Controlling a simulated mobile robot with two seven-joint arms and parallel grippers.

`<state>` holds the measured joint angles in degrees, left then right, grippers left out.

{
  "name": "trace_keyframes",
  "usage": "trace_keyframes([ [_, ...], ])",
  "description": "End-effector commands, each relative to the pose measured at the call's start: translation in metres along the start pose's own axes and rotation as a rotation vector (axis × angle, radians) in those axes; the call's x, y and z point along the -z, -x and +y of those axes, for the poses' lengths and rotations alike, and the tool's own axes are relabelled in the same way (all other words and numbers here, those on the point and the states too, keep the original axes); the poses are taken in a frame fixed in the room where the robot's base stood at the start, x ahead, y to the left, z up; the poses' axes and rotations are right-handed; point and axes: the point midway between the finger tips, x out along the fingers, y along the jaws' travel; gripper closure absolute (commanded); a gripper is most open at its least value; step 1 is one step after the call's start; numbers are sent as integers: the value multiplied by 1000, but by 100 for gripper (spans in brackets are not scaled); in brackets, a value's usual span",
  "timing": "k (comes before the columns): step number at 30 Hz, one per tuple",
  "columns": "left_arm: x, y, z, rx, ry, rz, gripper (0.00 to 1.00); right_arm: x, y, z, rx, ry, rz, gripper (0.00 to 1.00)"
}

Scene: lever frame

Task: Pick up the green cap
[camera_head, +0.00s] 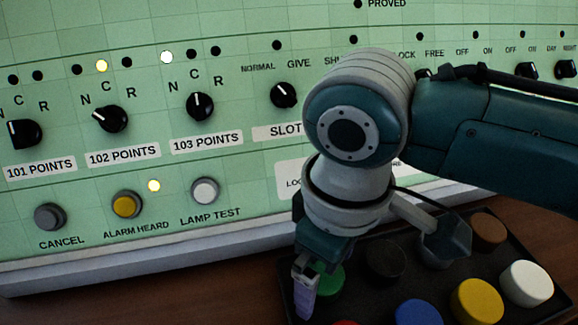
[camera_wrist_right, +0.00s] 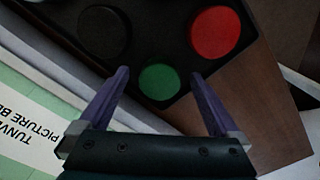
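The green cap (camera_head: 328,281) sits in the far left corner of a dark tray (camera_head: 288,287) and is partly hidden by my right gripper (camera_head: 304,290) in the head view. In the right wrist view the green cap (camera_wrist_right: 159,81) lies between and just ahead of the two purple fingertips. My right gripper (camera_wrist_right: 158,72) is open with nothing between its fingers, which point down at the tray. I cannot tell whether the fingers are level with the cap. My left gripper is not in view.
The tray also holds black (camera_head: 385,260), red (camera_wrist_right: 215,33), blue (camera_head: 418,313), yellow (camera_head: 477,301), white (camera_head: 526,283) and brown (camera_head: 489,230) caps close by. A green control panel (camera_head: 240,215) with knobs and buttons rises behind it. Bare wooden table (camera_head: 150,300) lies left of the tray.

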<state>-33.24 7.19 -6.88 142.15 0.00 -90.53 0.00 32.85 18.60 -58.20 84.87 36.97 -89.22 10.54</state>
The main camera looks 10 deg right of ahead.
Motion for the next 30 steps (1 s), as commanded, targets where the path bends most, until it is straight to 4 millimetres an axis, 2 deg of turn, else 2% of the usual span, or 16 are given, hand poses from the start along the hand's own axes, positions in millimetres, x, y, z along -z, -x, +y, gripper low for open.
trace_keyframes([
  [2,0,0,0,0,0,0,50,0,0,0,0,0,0,10],
  [22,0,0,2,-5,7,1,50,0,0,0,0,0,0,85],
  [23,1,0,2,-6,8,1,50,0,0,0,0,0,0,88],
  [30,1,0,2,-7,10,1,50,0,1,0,0,0,0,88],
])
